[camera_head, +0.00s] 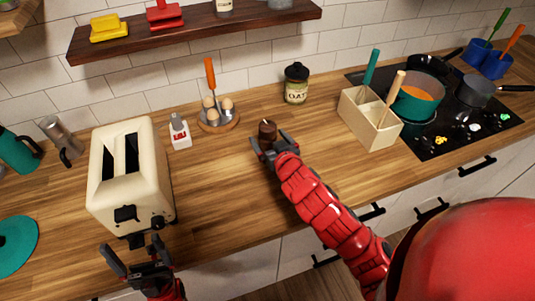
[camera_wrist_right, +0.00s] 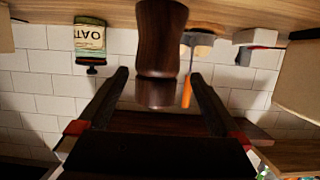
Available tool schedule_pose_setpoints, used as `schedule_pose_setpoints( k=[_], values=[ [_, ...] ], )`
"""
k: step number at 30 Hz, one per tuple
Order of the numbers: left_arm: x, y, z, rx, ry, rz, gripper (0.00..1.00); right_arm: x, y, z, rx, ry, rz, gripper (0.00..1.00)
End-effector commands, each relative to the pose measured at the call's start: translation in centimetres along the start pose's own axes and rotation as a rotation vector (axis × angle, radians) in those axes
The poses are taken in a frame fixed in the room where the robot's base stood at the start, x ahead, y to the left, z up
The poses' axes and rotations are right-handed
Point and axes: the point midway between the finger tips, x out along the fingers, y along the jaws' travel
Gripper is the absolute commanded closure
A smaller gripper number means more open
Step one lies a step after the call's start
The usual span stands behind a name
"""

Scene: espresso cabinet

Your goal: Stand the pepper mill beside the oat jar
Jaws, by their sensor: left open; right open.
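The dark brown wooden pepper mill (camera_head: 267,129) stands upright on the counter, in front and to the left of the oat jar (camera_head: 296,84). The jar has a black lid and a pale label. My right gripper (camera_head: 268,143) is open at the mill. In the right wrist view, which is upside down, the mill (camera_wrist_right: 161,50) shows between the open fingers (camera_wrist_right: 160,80), with a gap on each side. The oat jar (camera_wrist_right: 89,42) also shows there. My left gripper (camera_head: 133,250) is open and empty in front of the toaster.
A cream toaster (camera_head: 133,175), a small white dispenser (camera_head: 180,132) and a round egg holder (camera_head: 219,118) stand left of the mill. A wooden utensil box (camera_head: 371,120) stands right of the jar, before the black hob (camera_head: 450,120). Counter is clear between jar and box.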

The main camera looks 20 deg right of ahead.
Motion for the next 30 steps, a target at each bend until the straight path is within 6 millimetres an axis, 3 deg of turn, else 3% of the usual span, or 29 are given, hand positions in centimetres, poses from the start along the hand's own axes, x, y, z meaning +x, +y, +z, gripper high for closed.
schedule_pose_setpoints(
  k=[7, 18, 28, 30],
  values=[
    [0.7, 0.0, -0.1, 0.000, 0.000, 0.000, 0.04, 1.2, 0.1, -0.2, 0.000, -0.004, 0.001, 0.00],
    [2.3, -0.1, -0.4, 0.000, -0.001, 0.000, 0.04, 5.2, 0.3, -0.3, -0.002, -0.003, 0.000, 0.00],
    [2.3, -0.1, -0.4, 0.000, -0.001, 0.000, 0.04, 5.7, 0.4, -0.2, -0.002, -0.003, 0.001, 0.00],
    [2.3, -0.1, -0.4, 0.000, 0.000, 0.000, 0.04, 5.6, 0.4, -0.2, -0.002, -0.003, 0.001, 0.11]
  ],
)
